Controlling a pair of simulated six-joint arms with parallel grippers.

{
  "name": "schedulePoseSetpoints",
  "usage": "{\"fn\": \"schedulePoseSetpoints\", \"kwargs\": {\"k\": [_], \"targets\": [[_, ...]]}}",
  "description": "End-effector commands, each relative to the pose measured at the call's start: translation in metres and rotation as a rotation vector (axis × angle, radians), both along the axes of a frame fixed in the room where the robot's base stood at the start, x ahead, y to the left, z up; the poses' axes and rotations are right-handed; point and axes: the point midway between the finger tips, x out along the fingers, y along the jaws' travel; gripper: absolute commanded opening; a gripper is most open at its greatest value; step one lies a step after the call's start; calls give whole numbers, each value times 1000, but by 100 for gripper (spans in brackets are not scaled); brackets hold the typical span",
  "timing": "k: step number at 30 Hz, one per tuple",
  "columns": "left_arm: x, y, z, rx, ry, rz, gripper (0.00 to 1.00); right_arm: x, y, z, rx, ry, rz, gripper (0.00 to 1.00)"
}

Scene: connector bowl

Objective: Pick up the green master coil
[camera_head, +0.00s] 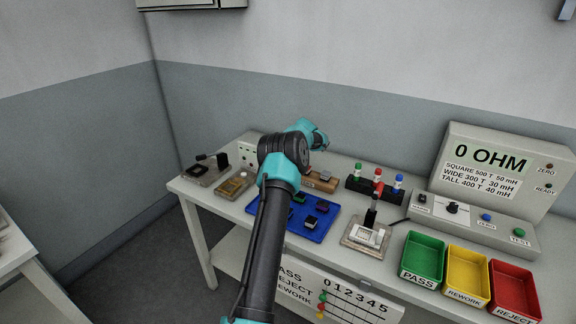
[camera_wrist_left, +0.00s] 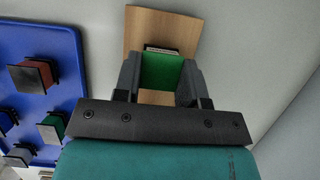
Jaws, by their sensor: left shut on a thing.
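The green master coil (camera_wrist_left: 161,72) shows in the left wrist view, between the two grey fingers of my left gripper (camera_wrist_left: 160,66). The gripper is shut on its sides. A dark and white end of the coil shows just beyond the green part. Behind it lies a light wooden block (camera_wrist_left: 138,30); I cannot tell whether the coil touches it. In the head view the wooden block (camera_head: 325,185) is partly hidden by my left arm, and the fingers and the coil are hidden too. My right gripper is not in view.
A blue tray (camera_head: 333,217) with several dark coils lies in front of the block. A rack of colored-top posts (camera_head: 374,190), a lever fixture (camera_head: 366,236) and an ohm meter (camera_head: 490,165) stand right. Green (camera_head: 424,243), yellow (camera_head: 467,255) and red bins line the front right.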

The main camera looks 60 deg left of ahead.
Motion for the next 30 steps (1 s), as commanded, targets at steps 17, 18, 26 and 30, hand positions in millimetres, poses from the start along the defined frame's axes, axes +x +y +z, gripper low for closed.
{"fn": "schedulePoseSetpoints", "kwargs": {"k": [17,18,26,30], "targets": [[1,0,36,2,-2,0,14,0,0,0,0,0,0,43],[-1,-1,37,0,0,-1,14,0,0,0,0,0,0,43],[-10,-16,38,1,1,-1,14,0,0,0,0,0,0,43],[-18,-29,40,0,1,-2,14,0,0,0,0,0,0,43]]}}
